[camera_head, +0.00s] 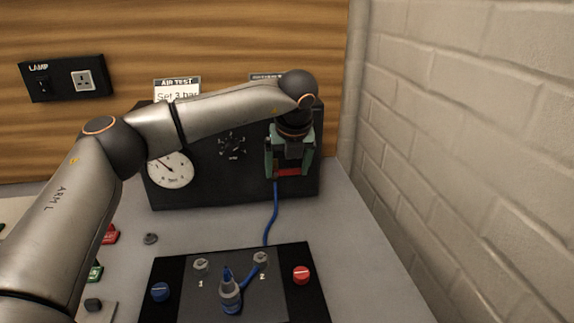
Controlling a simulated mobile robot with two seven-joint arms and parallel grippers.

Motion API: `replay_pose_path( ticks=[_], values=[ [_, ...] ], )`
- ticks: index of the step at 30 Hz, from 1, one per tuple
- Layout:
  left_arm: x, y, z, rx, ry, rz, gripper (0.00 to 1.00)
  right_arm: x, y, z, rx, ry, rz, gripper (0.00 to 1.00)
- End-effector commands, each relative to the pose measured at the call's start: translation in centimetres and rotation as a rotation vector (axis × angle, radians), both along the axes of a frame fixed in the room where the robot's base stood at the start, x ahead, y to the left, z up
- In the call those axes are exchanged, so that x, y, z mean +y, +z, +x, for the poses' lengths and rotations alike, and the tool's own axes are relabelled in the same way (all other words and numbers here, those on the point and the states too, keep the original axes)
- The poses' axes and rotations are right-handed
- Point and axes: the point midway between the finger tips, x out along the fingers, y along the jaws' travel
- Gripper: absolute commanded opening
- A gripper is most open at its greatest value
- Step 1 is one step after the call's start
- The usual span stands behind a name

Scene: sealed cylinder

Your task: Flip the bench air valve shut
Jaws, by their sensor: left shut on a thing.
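The air test panel (200,198) is a black box at the back of the bench, with a white round gauge (170,169) and a black knob (232,147) on its front. My left gripper (289,171) is in front of the panel's right part. It is shut on a red piece (288,173), which looks like the handle of the air valve. The red piece lies level across between the green fingers. The rest of the valve is hidden behind the gripper. A blue hose (275,215) runs down from there to the bench. My right gripper is out of view.
A black fixture plate (320,295) at the front holds a small cylinder (230,297) with a blue fitting, a blue knob (160,292) and a red knob (302,275). A brick wall (470,150) bounds the right side. The bench is clear right of the hose.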

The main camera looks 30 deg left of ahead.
Motion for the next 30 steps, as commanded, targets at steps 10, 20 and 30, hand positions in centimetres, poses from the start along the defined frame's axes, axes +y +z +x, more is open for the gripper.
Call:
replay_pose_path(
  ticks=[10, 20, 30],
  values=[
    [0.0, 0.0, 0.0, 0.001, -0.001, 0.001, 1.00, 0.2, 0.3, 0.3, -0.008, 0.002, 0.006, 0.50],
    [-1.0, 3.5, -1.0, -0.005, -0.003, 0.000, 1.00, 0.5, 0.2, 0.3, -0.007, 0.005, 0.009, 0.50],
    [-2.6, 9.9, -3.1, -0.002, -0.002, 0.002, 1.00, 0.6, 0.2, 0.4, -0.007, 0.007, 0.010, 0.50]
  ],
)
